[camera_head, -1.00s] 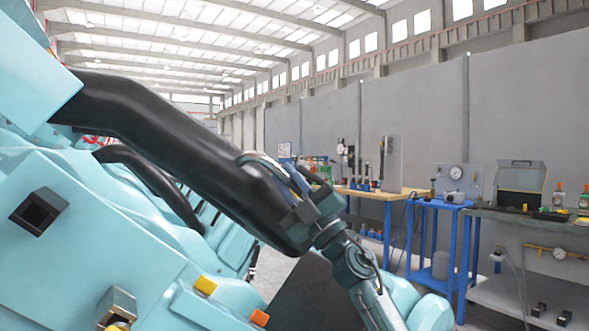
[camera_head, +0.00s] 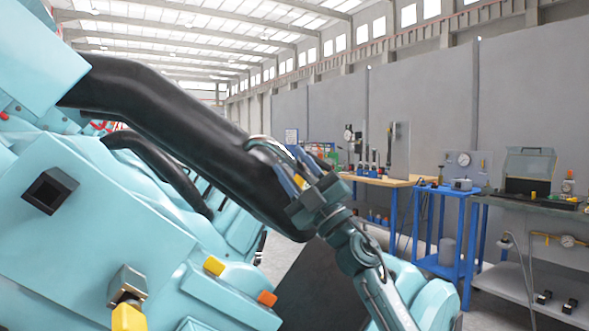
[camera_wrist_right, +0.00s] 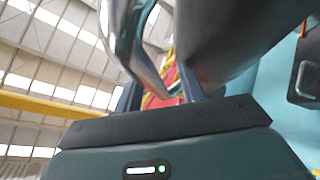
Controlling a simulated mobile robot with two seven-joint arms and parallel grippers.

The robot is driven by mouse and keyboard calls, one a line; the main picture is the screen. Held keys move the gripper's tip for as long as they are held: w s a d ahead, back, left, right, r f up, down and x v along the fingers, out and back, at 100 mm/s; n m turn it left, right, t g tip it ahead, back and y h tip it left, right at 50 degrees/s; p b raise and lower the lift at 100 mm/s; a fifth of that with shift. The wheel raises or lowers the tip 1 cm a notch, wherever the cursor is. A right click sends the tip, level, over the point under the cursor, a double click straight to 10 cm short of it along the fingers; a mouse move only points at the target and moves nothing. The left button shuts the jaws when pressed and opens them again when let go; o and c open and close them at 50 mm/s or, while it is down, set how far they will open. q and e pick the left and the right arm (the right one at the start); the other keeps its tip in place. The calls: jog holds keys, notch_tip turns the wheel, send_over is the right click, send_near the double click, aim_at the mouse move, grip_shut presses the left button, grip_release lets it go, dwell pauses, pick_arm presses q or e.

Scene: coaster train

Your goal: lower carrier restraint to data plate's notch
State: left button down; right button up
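The black padded restraint (camera_head: 165,110) slopes down from the upper left to the middle in the head view. A curved metal handle (camera_head: 265,142) is on its side near the lower end. My right gripper (camera_head: 291,172) is at this handle, its blue fingers on either side of it; it appears shut on it. In the right wrist view the metal handle (camera_wrist_right: 145,55) runs down between the blue fingers (camera_wrist_right: 160,90), beside the dark restraint (camera_wrist_right: 225,35). The fingertips are partly hidden. I cannot make out the data plate or its notch.
Pale blue carrier bodywork (camera_head: 90,235) fills the left side, with a dark square socket (camera_head: 50,190) and yellow (camera_head: 214,265) and orange blocks (camera_head: 267,298). Another black restraint (camera_head: 160,170) lies behind. Workbenches (camera_head: 385,180) stand at the right, beyond open floor.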

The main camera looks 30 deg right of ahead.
pick_arm(q)
jog(key=shift+w+d+f+m+g+b, duration=0.15)
jog(key=shift+d+f+m+b, duration=0.15)
jog(key=shift+f+b, duration=0.4)
jog(key=shift+w+d+f+m+g+b, duration=0.15)
jog(key=shift+d+f+m+b, duration=0.15)
jog(key=shift+f+b, duration=0.4)
pick_arm(e)
jog(key=v, duration=1.3)
pick_arm(q)
jog(key=shift+f, duration=0.1)
pick_arm(e)
jog(key=shift+s, duration=0.15)
